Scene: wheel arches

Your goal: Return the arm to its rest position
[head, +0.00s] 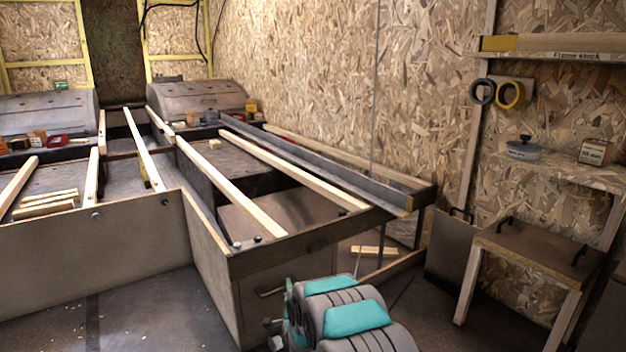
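My arm (348,318) shows at the bottom centre of the head view as rounded grey links with teal caps. It is in front of the wooden bench frame and over the dark floor. Small pale grey parts stick out at its left side, too small to identify. I cannot make out my gripper or its fingertips, so whether it holds anything does not show.
A bench frame (110,240) with long pale slats fills the left and centre, its front corner close to my arm. Wheel arches (195,98) stand behind. A small wooden table (540,250) stands at right, below a shelf (560,170). Dark floor (150,315) is open at lower left.

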